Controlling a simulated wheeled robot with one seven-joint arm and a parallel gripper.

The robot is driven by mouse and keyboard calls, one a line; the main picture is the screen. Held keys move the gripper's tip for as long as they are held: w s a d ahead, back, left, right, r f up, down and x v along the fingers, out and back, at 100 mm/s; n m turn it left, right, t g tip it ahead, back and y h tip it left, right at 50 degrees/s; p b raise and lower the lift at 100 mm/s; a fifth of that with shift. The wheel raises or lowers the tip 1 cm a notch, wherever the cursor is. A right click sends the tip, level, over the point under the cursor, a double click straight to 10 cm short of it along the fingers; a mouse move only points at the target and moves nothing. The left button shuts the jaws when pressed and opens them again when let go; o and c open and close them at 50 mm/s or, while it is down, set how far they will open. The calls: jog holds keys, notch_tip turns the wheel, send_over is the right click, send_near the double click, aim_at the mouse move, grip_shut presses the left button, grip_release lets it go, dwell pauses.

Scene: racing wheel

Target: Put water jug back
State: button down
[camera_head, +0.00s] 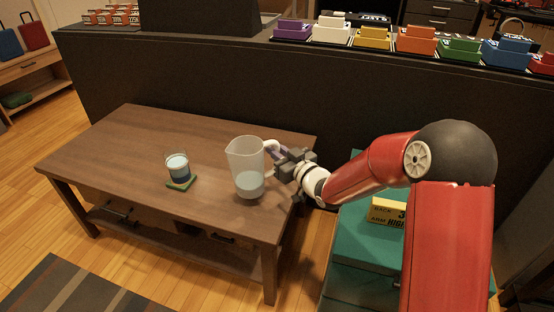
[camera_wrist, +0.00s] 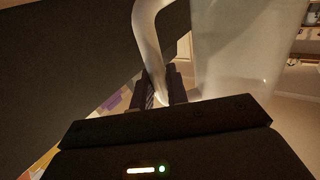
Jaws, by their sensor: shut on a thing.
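The water jug (camera_head: 247,168) is a translucent pitcher with some water in its lower part. It is upright at the right end of the brown wooden table (camera_head: 120,140). From this view I cannot tell whether its base touches the tabletop. My gripper (camera_head: 283,168) is at the jug's right side, shut on its handle. In the wrist view the pale curved handle (camera_wrist: 150,40) passes down between the fingers of my gripper (camera_wrist: 160,92), and the jug's body (camera_wrist: 245,50) is just to the right. A glass of water (camera_head: 177,167) stands on a green coaster (camera_head: 182,183) left of the jug.
A dark partition (camera_head: 215,95) runs behind the table, with colored boxes (camera_head: 415,42) along its top. A green box (camera_head: 362,240) with a yellow sign (camera_head: 386,212) stands right of the table, under my arm. The table's left half is clear.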

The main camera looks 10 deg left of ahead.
jog(key=shift+f, duration=1.35)
jog(key=shift+f+b, duration=0.2)
jog(key=shift+b, duration=0.15)
jog(key=c, duration=1.4)
grip_release()
jog(key=shift+r, duration=0.1)
